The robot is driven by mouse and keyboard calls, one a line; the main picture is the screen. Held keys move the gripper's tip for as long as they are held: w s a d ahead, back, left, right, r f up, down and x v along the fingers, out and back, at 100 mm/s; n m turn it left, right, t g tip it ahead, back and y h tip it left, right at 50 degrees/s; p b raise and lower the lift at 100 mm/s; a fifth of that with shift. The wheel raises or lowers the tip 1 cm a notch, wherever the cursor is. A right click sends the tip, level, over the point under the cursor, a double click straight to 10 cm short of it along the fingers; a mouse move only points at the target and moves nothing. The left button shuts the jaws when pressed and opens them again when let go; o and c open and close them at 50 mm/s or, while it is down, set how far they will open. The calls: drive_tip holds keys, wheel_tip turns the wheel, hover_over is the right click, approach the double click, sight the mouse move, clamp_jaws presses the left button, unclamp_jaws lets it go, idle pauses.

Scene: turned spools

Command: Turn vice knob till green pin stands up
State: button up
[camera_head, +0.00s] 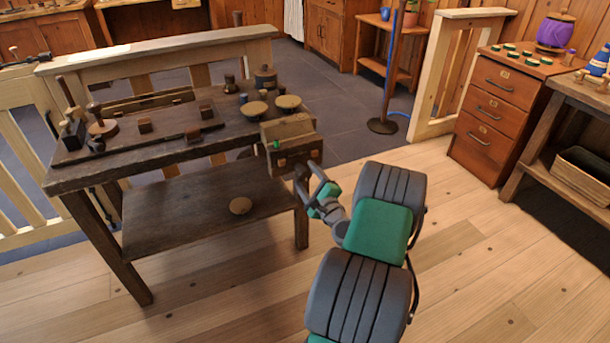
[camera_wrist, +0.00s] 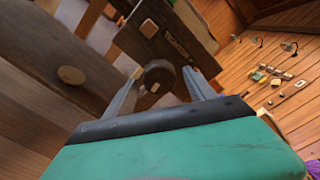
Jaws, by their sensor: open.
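The vice (camera_head: 290,135) is a wooden block at the right end of the dark workbench. A small green pin (camera_head: 276,144) shows on its front face; its exact tilt is too small to tell. In the wrist view the vice front is a dark plate (camera_wrist: 178,42) with lettering, and a dark round knob (camera_wrist: 158,74) stands out from it. My gripper (camera_wrist: 163,72) is open, with one finger on each side of the knob; I cannot tell whether either finger touches it. In the head view my gripper (camera_head: 316,190) is just below and right of the vice.
The workbench (camera_head: 70,178) carries wooden discs, blocks and a lathe-like rail. A red-brown drawer cabinet (camera_head: 500,110) stands at the right. The plank floor around my arm is clear.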

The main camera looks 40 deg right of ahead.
drive_tip(key=v, duration=0.6)
idle(0.3)
drive_tip(key=w+a+r+n+g+y+p, duration=0.25)
drive_tip(key=a+r+n+p, duration=0.25)
drive_tip(key=a+n, duration=0.3)
drive_tip(key=w+a+r+n+g+y+p, duration=0.1)
drive_tip(key=a+r+n+g+y+p, duration=0.35)
drive_tip(key=a, duration=0.65)
drive_tip(key=w+a+r+n+g+y+p, duration=0.2)
drive_tip(key=a+r+n+p, duration=0.35)
drive_tip(key=a+n, duration=0.3)
drive_tip(key=s+a+r+n+g+h+p, duration=0.2)
drive_tip(key=s+a+r+n+p, duration=0.1)
drive_tip(key=s+r, duration=0.4)
drive_tip(key=s+a+r+n+g+h+p, duration=0.2)
drive_tip(key=s+a+r+n+g+p, duration=0.1)
drive_tip(key=s+r, duration=0.5)
drive_tip(key=shift+s+a+n+p, duration=0.6)
drive_tip(key=shift+s+a+p, duration=0.05)
drive_tip(key=shift+s+p, duration=0.5)
